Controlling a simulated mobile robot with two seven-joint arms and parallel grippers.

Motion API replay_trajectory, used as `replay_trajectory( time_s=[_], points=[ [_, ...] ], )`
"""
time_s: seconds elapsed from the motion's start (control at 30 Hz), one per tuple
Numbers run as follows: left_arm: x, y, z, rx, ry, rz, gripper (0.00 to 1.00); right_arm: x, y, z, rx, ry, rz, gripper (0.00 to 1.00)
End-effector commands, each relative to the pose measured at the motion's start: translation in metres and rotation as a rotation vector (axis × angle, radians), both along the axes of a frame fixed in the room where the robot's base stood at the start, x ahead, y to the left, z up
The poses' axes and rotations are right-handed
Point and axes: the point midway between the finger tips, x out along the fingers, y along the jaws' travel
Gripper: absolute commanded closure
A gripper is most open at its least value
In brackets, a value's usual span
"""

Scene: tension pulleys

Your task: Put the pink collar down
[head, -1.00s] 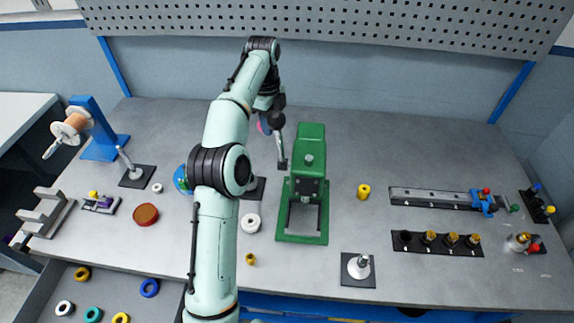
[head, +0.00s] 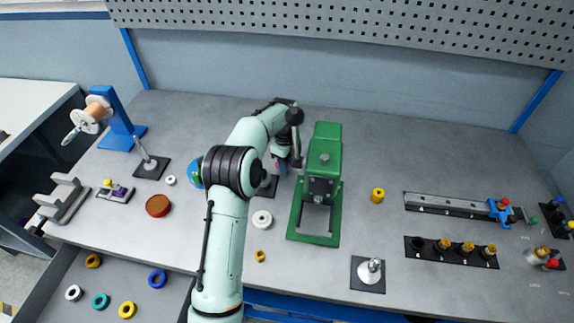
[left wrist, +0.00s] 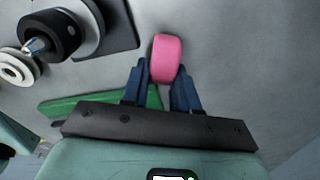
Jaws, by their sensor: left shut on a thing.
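The pink collar (left wrist: 166,57) is between the two blue fingertips of my left gripper (left wrist: 163,72) in the left wrist view. The gripper is shut on it, and the collar's rounded side faces the camera. In the head view a small bit of the pink collar (head: 281,166) shows beside my left gripper (head: 283,156), behind my forearm and left of the green press. The grey tabletop (left wrist: 235,50) lies beyond the collar. I cannot tell whether the collar touches it. My right gripper is in neither view.
The green press (head: 322,180) stands just right of the gripper. A black base with a spindle (left wrist: 62,30) is close by in the left wrist view, partly hidden by my arm in the head view. The back table strip is mostly clear.

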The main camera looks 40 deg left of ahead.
Motion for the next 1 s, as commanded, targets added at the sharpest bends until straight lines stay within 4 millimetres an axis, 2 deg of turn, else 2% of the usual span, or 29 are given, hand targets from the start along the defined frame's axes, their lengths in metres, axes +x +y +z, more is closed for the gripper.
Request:
replay_trajectory(
  time_s=[0.1,0.47,0.5,0.53,0.57,0.87,1.0],
  points=[
    [0.000,0.000,-0.006,0.000,0.000,0.001,1.00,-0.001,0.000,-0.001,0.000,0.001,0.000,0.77],
    [0.000,0.000,-0.010,0.000,0.000,0.001,1.00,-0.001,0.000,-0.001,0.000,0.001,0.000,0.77],
    [0.000,0.000,-0.009,0.000,-0.001,0.001,0.58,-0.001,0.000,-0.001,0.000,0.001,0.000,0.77],
    [0.000,0.000,-0.009,0.000,-0.001,0.001,0.48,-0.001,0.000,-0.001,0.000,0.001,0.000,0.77],
    [0.000,0.000,-0.009,0.000,-0.001,0.001,0.45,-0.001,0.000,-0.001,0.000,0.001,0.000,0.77],
    [0.000,0.000,-0.007,0.000,-0.001,0.001,0.45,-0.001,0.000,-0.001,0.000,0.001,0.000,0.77],
    [0.001,0.001,0.008,0.002,-0.006,0.001,0.45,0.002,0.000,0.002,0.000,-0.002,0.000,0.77]
  ],
)
